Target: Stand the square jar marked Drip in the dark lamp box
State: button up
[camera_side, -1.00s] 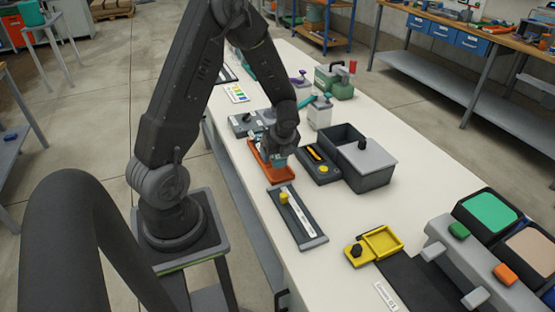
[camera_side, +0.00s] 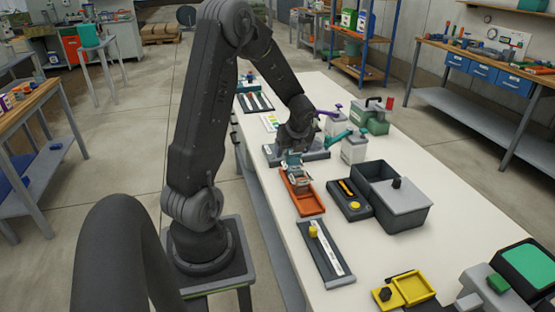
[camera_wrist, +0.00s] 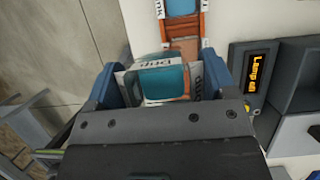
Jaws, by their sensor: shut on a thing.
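My gripper (camera_side: 294,158) points down over the far end of the orange tray (camera_side: 308,204). In the wrist view its two blue fingers (camera_wrist: 160,82) are shut on a square jar (camera_wrist: 164,80) with teal contents and white label bands.
A slotted slider plate (camera_side: 326,252) lies nearer.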

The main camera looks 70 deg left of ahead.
jog(key=w+d+f, duration=0.1)
jog(key=w+d, duration=0.3)
jog(key=w, duration=1)
jog(key=w+d, duration=0.3)
jog(key=w, duration=1)
jog(key=shift+w+d+f, duration=0.1)
jog(key=shift+f, duration=4.55)
jog(key=o, duration=0.9)
notch_tip(320, 180, up, 9)
